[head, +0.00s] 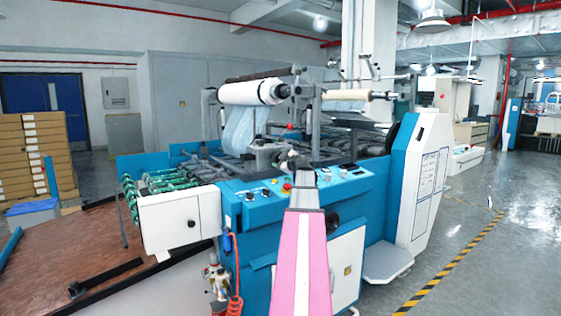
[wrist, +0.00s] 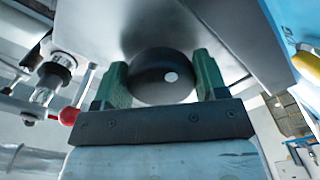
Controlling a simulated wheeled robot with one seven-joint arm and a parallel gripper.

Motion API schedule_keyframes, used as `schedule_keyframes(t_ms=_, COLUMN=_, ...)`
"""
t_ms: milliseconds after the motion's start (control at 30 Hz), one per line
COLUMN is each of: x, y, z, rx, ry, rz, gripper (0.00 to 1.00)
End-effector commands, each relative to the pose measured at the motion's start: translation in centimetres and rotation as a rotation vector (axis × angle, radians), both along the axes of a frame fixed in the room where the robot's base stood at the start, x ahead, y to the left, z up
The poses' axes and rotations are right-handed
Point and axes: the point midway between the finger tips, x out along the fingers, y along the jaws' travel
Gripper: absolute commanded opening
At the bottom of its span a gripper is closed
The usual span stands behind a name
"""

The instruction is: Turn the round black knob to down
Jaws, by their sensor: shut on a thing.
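The round black knob (wrist: 160,75) shows in the wrist view, set against a grey panel surface, with a small white dot on its face. My gripper (wrist: 158,82) has its two green fingers on either side of the knob and is shut on it. Which way the knob is turned cannot be told from its face. In the head view my pink and white arm reaches up to the machine's blue control panel (head: 250,197) and I cannot make out the gripped knob there.
A red ball-ended lever (wrist: 69,116) stands left of the gripper in the wrist view. A white side box (head: 180,220) and a roll of white film (head: 246,92) belong to the machine. Stacked cartons (head: 32,150) stand far left. The floor at right is clear.

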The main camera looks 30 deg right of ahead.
Motion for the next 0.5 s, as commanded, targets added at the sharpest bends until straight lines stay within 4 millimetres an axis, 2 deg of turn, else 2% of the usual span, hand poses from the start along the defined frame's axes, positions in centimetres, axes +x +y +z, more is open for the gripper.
schedule_keyframes(t_ms=333, x=-0.02, y=0.02, z=-0.10, rx=0.001, ry=0.002, rz=0.001, gripper=0.42)
schedule_keyframes(t_ms=367, x=-0.02, y=0.02, z=-0.10, rx=0.001, ry=0.002, rz=0.001, gripper=0.72)
schedule_keyframes(t_ms=400, x=-0.02, y=0.03, z=-0.09, rx=0.001, ry=0.002, rz=0.001, gripper=0.85)
schedule_keyframes(t_ms=433, x=-0.02, y=0.02, z=-0.09, rx=0.001, ry=0.002, rz=0.001, gripper=0.90)
schedule_keyframes(t_ms=500, x=-0.01, y=0.02, z=-0.07, rx=0.001, ry=0.001, rz=0.001, gripper=0.90)
